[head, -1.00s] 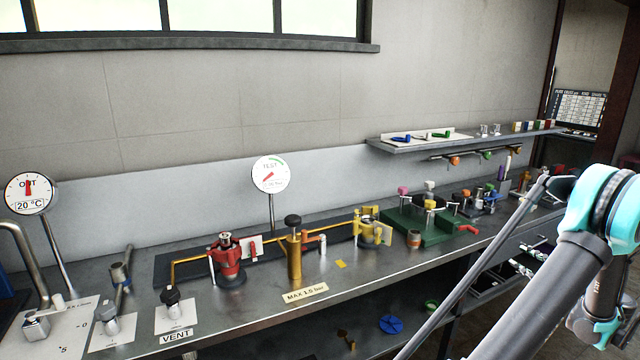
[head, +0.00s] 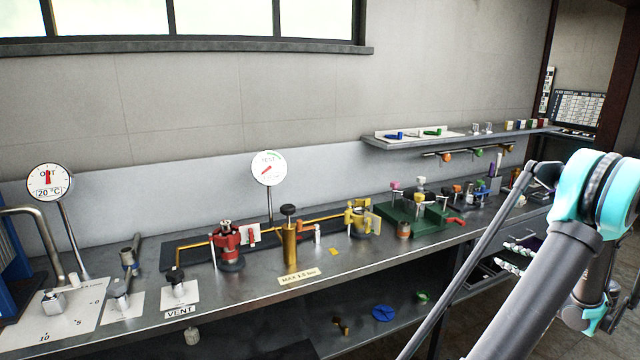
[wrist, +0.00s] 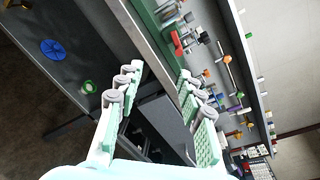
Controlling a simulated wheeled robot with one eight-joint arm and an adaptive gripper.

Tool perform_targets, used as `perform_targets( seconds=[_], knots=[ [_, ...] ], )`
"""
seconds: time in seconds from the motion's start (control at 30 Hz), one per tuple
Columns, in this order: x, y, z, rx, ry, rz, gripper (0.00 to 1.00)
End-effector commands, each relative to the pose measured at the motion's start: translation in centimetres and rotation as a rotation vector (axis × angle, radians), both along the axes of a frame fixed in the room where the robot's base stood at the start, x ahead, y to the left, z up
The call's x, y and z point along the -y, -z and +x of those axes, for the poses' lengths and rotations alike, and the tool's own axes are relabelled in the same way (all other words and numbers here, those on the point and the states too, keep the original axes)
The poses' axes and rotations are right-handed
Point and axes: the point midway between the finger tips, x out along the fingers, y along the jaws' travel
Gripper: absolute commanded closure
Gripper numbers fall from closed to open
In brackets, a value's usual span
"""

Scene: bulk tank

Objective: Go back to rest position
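My gripper (wrist: 160,82) is open and empty in the wrist view, its two pale fingers with green pads set well apart. In the head view my gripper (head: 512,257) shows at the right, partly behind my arm, in front of the bench's edge with its fingers toward the left. The arm is bent beside the right end of the bench. Nothing is held.
A long metal bench (head: 335,290) carries a red valve (head: 227,247), a yellow valve (head: 360,217) and a green fixture (head: 413,222). Below, a lower shelf (head: 400,335) holds a blue handwheel (head: 383,313). A wall shelf (head: 450,143) hangs above. Floor shows at lower right.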

Motion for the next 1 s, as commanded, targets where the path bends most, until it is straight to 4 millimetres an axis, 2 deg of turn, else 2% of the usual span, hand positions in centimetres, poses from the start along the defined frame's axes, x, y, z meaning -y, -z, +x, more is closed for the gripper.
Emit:
perform_targets(
  seconds=[0.27,0.37,0.53,0.67,0.8,1.0],
  knots=[
    [-7.8,0.0,2.8,-0.09,-0.096,-0.146,0.62],
    [-11.9,0.1,3.6,-0.132,-0.154,-0.231,0.62],
    [-21.1,0.8,3.4,-0.21,-0.295,-0.452,0.62],
    [-27.6,1.8,1.6,-0.251,-0.419,-0.643,0.62],
    [-33.5,2.9,-1.6,-0.27,-0.558,-0.858,0.62],
    [-39.3,4.7,-7.6,-0.256,-0.767,-1.182,0.62]
  ],
)
